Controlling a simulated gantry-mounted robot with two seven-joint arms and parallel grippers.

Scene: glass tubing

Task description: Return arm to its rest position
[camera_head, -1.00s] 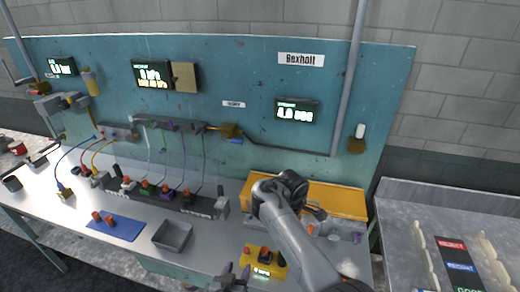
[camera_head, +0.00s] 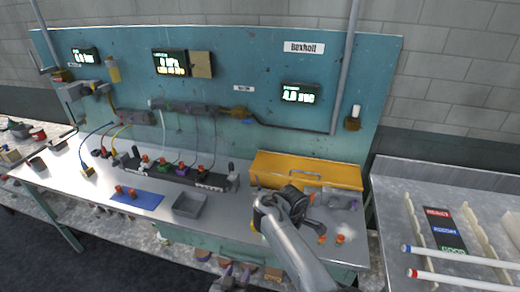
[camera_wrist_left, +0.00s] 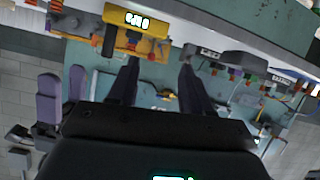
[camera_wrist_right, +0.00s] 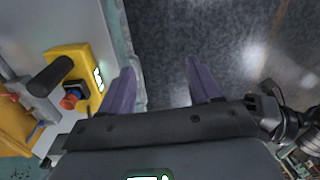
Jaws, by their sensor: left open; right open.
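My left gripper (camera_head: 236,270) is low in the head view, in front of the bench's front edge. Its two purple fingers are apart and empty, as its wrist view also shows (camera_wrist_left: 158,70). My right gripper (camera_wrist_right: 160,75) is open and empty in its own wrist view, its fingers over dark floor just outside the bench edge. A yellow box with an orange button (camera_wrist_right: 80,85) lies left of those fingers, apart from them. One of my grey arms crosses the bench's right part in the head view and hides part of it.
A teal panel (camera_head: 220,70) backs the bench. A grey bin (camera_head: 189,205), a blue mat (camera_head: 135,200) and a yellow case (camera_head: 305,170) are on the bench. A side table (camera_head: 385,200) at right holds white tubes with blue (camera_head: 450,255) and red (camera_head: 455,280) ends.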

